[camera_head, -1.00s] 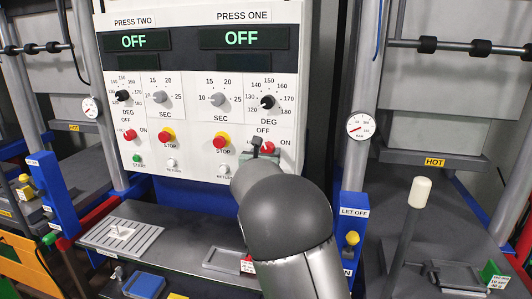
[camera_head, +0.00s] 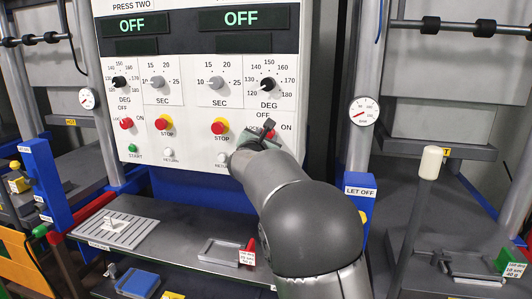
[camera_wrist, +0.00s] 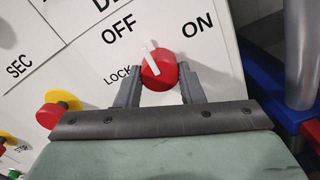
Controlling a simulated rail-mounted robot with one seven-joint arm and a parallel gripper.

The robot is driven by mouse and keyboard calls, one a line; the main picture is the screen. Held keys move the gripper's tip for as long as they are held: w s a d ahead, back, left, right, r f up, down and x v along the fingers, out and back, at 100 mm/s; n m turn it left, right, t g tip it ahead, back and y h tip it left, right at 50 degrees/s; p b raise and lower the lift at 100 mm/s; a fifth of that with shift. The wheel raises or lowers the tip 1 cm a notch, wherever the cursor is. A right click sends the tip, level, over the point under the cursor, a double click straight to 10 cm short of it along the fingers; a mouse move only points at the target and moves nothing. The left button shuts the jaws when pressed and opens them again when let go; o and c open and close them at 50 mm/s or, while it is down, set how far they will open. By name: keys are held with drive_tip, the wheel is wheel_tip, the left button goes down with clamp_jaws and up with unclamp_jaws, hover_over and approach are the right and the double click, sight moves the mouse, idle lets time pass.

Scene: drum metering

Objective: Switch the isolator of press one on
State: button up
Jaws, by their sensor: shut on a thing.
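The press one isolator is a red rotary knob (camera_wrist: 160,70) with a white pointer, on the white control panel (camera_wrist: 75,75). In the wrist view the pointer lies between the OFF and ON marks, nearer OFF; LOCK is at the lower left. My gripper (camera_wrist: 160,88) has one finger on each side of the knob and is shut on it. In the head view my gripper (camera_head: 267,130) covers most of the knob, and only a little red shows. The press one display (camera_head: 241,18) reads OFF.
A red stop button with a yellow collar (camera_head: 219,126) sits left of the isolator, with a white return button (camera_head: 222,157) below. The temperature dial (camera_head: 267,84) is just above. A grey shelf (camera_head: 185,240) runs below the panel. A post with a gauge (camera_head: 363,111) stands to the right.

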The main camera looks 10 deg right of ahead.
drive_tip(key=shift+m+b, duration=6.6)
drive_tip(key=shift+b, duration=0.85)
drive_tip(key=shift+r, duration=0.1)
drive_tip(key=o, duration=1)
drive_tip(key=b+v, duration=0.3)
drive_tip(key=v, duration=1.4)
drive_tip(key=shift+s+a+b, duration=0.1)
drive_tip(key=shift+s+b, duration=0.1)
drive_tip(key=shift+b, duration=0.1)
